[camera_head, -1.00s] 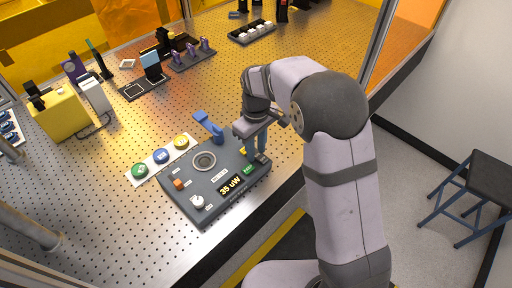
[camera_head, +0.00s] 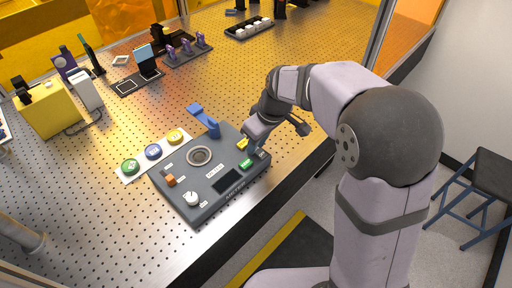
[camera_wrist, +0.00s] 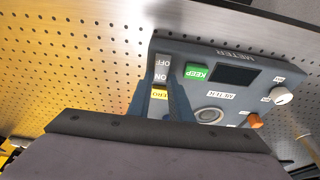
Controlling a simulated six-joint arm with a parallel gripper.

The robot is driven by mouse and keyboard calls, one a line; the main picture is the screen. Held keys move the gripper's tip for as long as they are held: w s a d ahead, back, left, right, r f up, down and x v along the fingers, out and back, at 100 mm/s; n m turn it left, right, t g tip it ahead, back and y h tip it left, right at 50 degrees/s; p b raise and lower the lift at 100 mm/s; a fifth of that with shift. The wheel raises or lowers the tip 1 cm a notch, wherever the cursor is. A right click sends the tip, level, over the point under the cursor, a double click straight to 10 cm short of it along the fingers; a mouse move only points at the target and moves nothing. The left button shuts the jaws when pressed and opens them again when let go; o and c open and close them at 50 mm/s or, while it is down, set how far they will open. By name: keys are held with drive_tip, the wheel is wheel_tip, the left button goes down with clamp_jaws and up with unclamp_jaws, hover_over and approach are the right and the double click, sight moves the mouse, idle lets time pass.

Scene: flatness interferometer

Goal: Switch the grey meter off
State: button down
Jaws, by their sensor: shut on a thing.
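The grey meter (camera_head: 205,200) lies on the perforated table, and its display (camera_head: 228,180) is dark. Its ON/OFF switch (camera_wrist: 161,66) shows in the wrist view at the meter's edge, beside the green KEEP button (camera_wrist: 196,71) and the yellow ZERO button (camera_wrist: 159,94). My gripper (camera_wrist: 161,88) is over this corner, its blue fingers on either side of the switch area and shut on the switch. In the head view my gripper (camera_head: 257,143) reaches down to the meter's right corner. The fingers partly hide the switch, so its exact position is unclear.
A yellow box (camera_head: 48,112) stands further left.

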sight(262, 154)
drive_tip(key=shift+r, duration=0.1)
drive_tip(key=c, duration=1.9)
unclamp_jaws()
drive_tip(key=shift+o, duration=0.2)
drive_tip(key=b+v, duration=0.1)
drive_tip(key=v, duration=0.6)
drive_tip(key=shift+r, duration=0.15)
drive_tip(key=s+d+f+m+g+h, duration=0.1)
drive_tip(key=s+d+f+m, duration=0.3)
drive_tip(key=s, duration=0.5)
drive_tip(key=s+d+f+m+g+h, duration=0.1)
drive_tip(key=s+d+f+m, duration=0.4)
drive_tip(key=s+d+f, duration=0.3)
wheel_tip(262, 154, down, 2)
drive_tip(key=shift+s+f, duration=0.1)
drive_tip(key=shift+s, duration=0.9)
